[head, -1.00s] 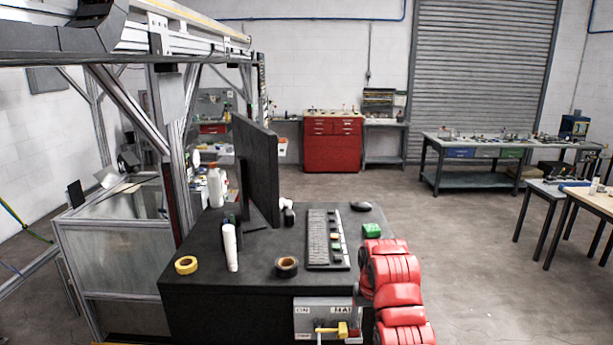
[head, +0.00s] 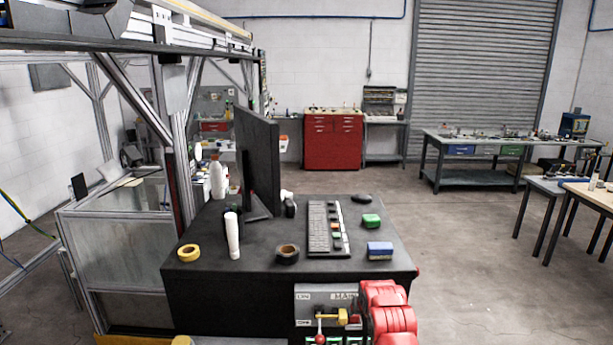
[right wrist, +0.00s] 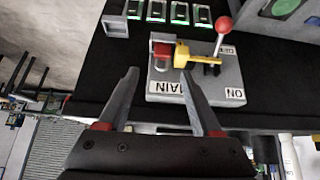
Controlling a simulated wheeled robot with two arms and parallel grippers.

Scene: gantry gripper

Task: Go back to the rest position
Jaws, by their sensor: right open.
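My right gripper (right wrist: 160,72) is open in the right wrist view, its two dark fingers apart with nothing held between them. The fingers point toward a grey switch panel (right wrist: 216,88) labelled MAIN and ON. A red block (right wrist: 162,50), a yellow piece (right wrist: 181,56) and a red-ball lever (right wrist: 224,26) are on the panel. I cannot tell the gap between fingertips and panel. In the head view, my red right arm (head: 390,312) is at the bottom, beside the panel (head: 308,304); its gripper is hidden. My left gripper is not in view.
The black desk (head: 215,262) holds a monitor (head: 258,165), keyboard (head: 325,228), green block (head: 371,221), blue block (head: 379,249), tape rolls and bottles. A metal gantry frame (head: 180,140) stands left. Open floor (head: 465,250) lies to the right. Green-lit switches (right wrist: 180,14) sit near the panel.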

